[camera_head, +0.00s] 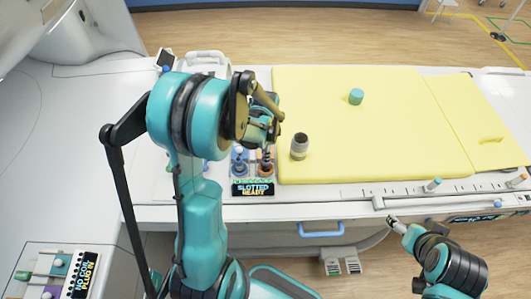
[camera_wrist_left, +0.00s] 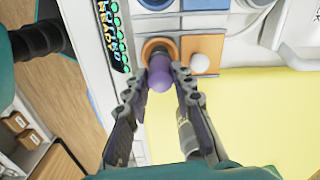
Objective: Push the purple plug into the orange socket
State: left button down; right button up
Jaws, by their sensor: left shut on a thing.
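The purple plug (camera_wrist_left: 160,79) sits between the fingers of my left gripper (camera_wrist_left: 158,82) in the left wrist view, and the gripper is shut on it. The plug's far end overlaps the mouth of the orange socket (camera_wrist_left: 147,50); how deep it sits cannot be told. In the head view my left gripper (camera_head: 262,128) is above the panel near the orange socket (camera_head: 267,171), and its wrist hides much of the plug. My right gripper (camera_head: 392,221) is at lower right, away from the panel; its finger opening is too small to read.
A display reading "SLOTTED READY" (camera_head: 253,188) is at the panel's front. A white knob (camera_wrist_left: 201,63) sits beside the orange socket. On the yellow pad (camera_head: 380,145) stand a grey jar (camera_head: 299,147) and a teal cylinder (camera_head: 355,96). Another panel (camera_head: 55,272) is at lower left.

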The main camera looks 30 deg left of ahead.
pick_arm(q)
jog(key=shift+f+b, duration=1.25)
jog(key=shift+f, duration=0.1)
jog(key=c, duration=1.2)
grip_release()
notch_tip(320, 180, up, 12)
jog(key=shift+r, duration=0.1)
jog(key=s+d+f+n+t+b, duration=0.7)
jog(key=s+d+n+b, duration=0.3)
jog(key=s+b, duration=0.1)
jog(key=shift+d+f, duration=0.15)
jog(key=shift+d, duration=0.2)
